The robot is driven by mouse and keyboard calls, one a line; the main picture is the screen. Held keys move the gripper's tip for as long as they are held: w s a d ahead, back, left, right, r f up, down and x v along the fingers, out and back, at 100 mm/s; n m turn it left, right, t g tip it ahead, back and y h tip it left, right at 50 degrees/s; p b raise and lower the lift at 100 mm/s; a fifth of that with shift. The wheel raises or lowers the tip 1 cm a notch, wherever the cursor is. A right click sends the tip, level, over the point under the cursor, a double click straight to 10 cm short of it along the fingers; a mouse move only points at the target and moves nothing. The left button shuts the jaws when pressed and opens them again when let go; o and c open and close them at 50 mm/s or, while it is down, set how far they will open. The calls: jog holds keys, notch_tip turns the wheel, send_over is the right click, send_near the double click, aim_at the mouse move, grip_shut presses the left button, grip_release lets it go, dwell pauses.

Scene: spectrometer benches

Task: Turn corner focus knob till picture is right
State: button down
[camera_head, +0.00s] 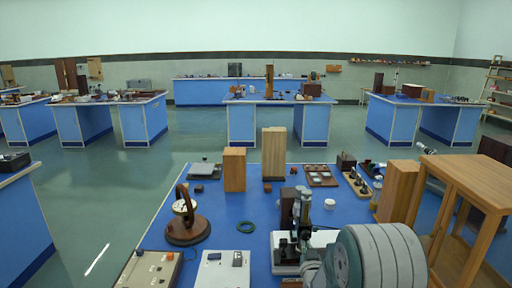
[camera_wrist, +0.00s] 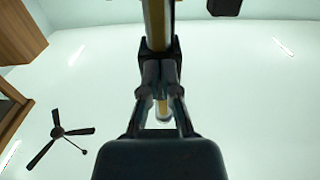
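A microscope-like instrument with a pale metal tube (camera_head: 304,211) and a dark upright (camera_head: 287,208) stands at the front middle of the blue bench in the head view. The end of my arm is close against its lower right side and partly hides it. I cannot pick out a focus knob there. In the wrist view my gripper (camera_wrist: 160,72) has its two fingers drawn close together at the tips. A brass-coloured rod (camera_wrist: 157,22) rises beyond the tips, and a short end of it shows between the fingers. Whether the dark tips grip anything is unclear.
A wooden stand (camera_head: 468,176) rises close at the right. More blue benches stand behind, with open floor between.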

jog(key=shift+r, duration=0.1)
jog(key=s, duration=0.6)
jog(key=shift+f, duration=0.4)
jog(key=s+r+g, duration=0.5)
jog(key=s+r, duration=0.3)
jog(key=r, duration=0.2)
jog(key=s+r+g, duration=0.2)
jog(key=s+g, duration=0.1)
jog(key=s, duration=0.9)
jog(key=s+r+g, duration=0.2)
jog(key=s+g, duration=0.2)
jog(key=s, duration=0.9)
jog(key=shift+s+r, duration=0.25)
jog(key=shift+s, duration=0.05)
